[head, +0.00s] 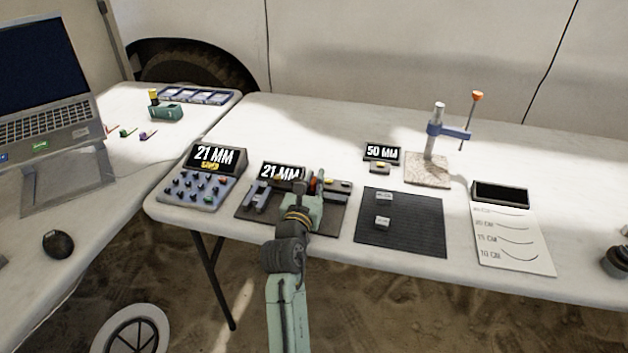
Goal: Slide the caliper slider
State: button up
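The caliper (258,195) sits on a dark base plate (335,222) on the table, left of centre in the head view. A grey-blue jaw shows at its left side, and a display (281,172) reading "21 MM" stands behind it. My gripper (318,180) is over the right half of the caliper, with its fingers close to a small red part. My gripper and wrist hide the middle of the caliper, so the slider is not clearly seen. I cannot tell whether the fingers touch anything or how far apart they are.
Right are a dark mat (420,230) with two small blocks, a "50 MM" display (382,153), a stand (437,135) with an orange-tipped lever, and a curve chart (512,240). A laptop (45,110) is far left.

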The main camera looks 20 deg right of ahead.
grip_shut()
jog(key=shift+a, duration=0.1)
dwell(0.5)
